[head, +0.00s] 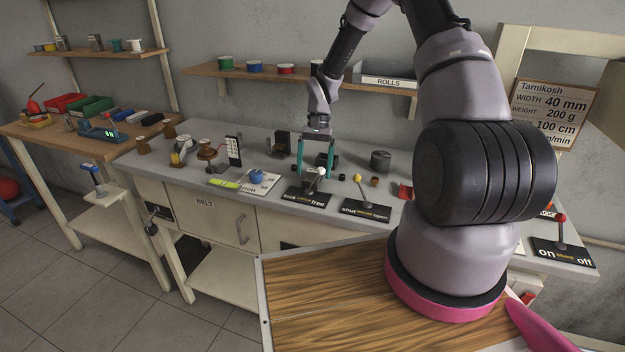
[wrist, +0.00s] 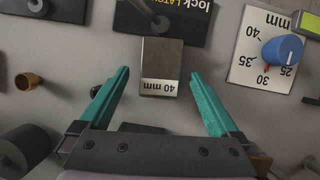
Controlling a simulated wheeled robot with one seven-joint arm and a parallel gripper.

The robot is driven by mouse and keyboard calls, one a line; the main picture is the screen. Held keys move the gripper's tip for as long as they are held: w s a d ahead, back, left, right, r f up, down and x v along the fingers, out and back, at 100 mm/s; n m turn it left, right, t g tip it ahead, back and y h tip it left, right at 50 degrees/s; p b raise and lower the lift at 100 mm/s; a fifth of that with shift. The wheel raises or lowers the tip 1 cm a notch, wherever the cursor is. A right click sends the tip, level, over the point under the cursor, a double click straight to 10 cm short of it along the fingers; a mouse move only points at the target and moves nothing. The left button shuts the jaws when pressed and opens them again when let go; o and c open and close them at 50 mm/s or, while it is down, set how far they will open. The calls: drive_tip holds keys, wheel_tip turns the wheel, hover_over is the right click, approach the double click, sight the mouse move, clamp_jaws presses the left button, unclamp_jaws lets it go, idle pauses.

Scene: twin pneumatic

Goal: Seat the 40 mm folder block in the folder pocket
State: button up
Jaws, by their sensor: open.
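The folder block (wrist: 161,58) is a grey-brown block with a white "40 mm" label, seen in the wrist view. It rests on the grey bench, close to the lock/free latch plate (wrist: 183,14). My gripper (wrist: 159,76) is open, with its two teal fingers apart on either side of the block's labelled end. The fingers do not visibly touch it. In the head view my gripper (head: 315,174) points down over the bench behind the latch plate (head: 308,197). I cannot make out the folder pocket for sure; a dark part (wrist: 140,128) is partly hidden under my gripper's body.
A width dial (wrist: 283,50) with a blue knob has its red mark near 30. A shut/open lever plate (head: 365,210) is right of the latch plate. A dark cylinder (head: 381,161) and small pieces stand nearby. A sign (head: 552,108) reads width 40 mm.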

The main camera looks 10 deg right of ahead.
drive_tip(key=shift+f, duration=0.15)
clamp_jaws()
